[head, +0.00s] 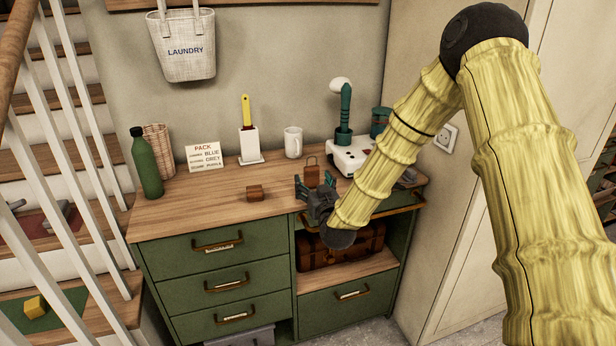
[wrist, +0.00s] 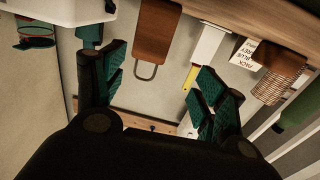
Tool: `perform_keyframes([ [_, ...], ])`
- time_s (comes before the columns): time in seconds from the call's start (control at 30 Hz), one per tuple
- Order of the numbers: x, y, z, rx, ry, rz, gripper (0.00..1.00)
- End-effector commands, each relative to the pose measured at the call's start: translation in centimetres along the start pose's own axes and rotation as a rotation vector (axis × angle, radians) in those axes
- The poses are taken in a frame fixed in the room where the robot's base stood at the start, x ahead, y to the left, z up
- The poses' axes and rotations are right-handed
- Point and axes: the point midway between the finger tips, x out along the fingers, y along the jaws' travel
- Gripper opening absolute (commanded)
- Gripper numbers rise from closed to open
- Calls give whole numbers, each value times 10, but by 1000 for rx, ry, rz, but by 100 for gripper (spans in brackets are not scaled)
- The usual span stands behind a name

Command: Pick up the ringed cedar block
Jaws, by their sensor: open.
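The ringed cedar block (head: 312,174) is a reddish-brown upright block with a thin metal loop on top. It stands on the wooden top of the green dresser, toward its right half. In the wrist view, which is upside down, the block (wrist: 158,30) appears at the top with its loop hanging down in the picture. My gripper (head: 315,184) is just in front of the block in the head view. Its teal-padded fingers (wrist: 165,82) are spread apart and empty. The block lies beyond them, between their directions, and no contact shows.
A plain small brown block (head: 255,193) lies to the left. Behind are a white mug (head: 293,143), a yellow-handled brush in a white holder (head: 249,146) and a sign (head: 204,158). A white box with a teal stalk (head: 349,158) stands close right. The dresser top (head: 190,205) is clear front left.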

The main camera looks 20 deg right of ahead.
Motion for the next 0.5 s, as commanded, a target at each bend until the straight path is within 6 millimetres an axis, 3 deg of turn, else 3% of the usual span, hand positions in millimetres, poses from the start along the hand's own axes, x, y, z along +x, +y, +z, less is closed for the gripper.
perform_keyframes([
  [0.13,18,9,0,1,-1,10,71],
  [0.5,45,13,-1,0,-2,10,71],
])
